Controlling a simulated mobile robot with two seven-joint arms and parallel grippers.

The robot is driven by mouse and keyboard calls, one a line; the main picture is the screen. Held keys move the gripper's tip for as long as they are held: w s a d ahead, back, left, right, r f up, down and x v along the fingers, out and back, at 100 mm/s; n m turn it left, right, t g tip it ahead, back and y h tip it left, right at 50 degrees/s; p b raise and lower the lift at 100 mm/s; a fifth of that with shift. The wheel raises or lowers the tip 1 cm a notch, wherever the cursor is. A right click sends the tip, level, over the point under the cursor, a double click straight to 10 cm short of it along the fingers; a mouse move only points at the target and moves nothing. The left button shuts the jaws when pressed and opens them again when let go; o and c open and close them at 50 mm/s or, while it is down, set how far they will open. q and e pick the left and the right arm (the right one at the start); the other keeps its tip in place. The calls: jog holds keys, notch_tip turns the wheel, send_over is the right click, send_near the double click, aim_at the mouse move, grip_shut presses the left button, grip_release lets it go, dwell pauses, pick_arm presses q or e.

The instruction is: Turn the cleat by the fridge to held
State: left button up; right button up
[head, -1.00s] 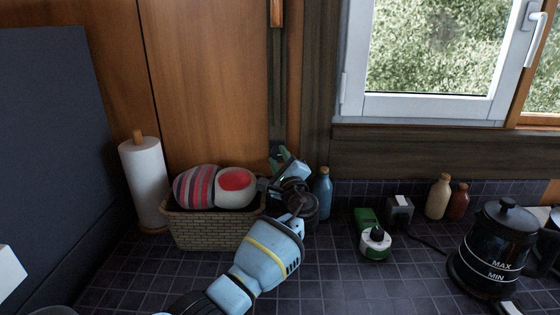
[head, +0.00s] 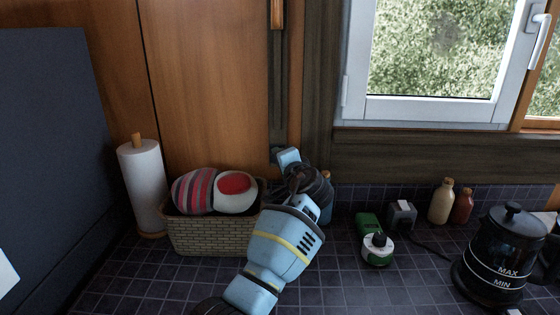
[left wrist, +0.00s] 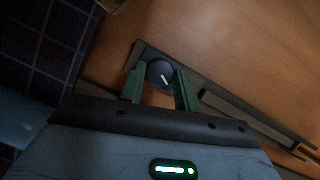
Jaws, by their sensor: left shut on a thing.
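The cleat is a dark round knob (left wrist: 154,70) with a short white line, on a dark strip (left wrist: 212,98) fixed to the wooden panel. The white line is slanted in the left wrist view. My left gripper (left wrist: 160,78) has its green fingers on either side of the knob, shut on it. In the head view my left gripper (head: 285,158) is at the lower end of the dark vertical strip (head: 278,90), and its body hides the knob and fingertips. My right gripper is in neither view.
A wicker basket (head: 215,237) with striped and red-white items stands left of my arm, beside a paper towel roll (head: 145,180). A blue bottle (head: 327,208) is partly hidden behind my wrist. A green-and-white device (head: 377,248) and black kettle (head: 500,250) stand right. A dark panel (head: 50,140) bounds the left.

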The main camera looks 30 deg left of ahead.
pick_arm(q)
jog(key=shift+r+n+h+p, duration=0.2)
jog(key=shift+n+h+p, duration=0.7)
jog(key=shift+n, duration=1.2)
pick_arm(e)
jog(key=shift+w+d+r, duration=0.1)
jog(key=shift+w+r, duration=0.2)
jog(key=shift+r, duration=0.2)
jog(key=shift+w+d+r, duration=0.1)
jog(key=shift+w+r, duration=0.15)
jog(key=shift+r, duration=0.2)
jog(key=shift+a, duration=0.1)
pick_arm(q)
jog(key=o, duration=1)
jog(key=shift+c, duration=0.2)
jog(key=v, duration=0.7)
jog(key=shift+s+d+r, duration=0.15)
jog(key=shift+s+r, duration=0.1)
jog(key=shift+s, duration=0.1)
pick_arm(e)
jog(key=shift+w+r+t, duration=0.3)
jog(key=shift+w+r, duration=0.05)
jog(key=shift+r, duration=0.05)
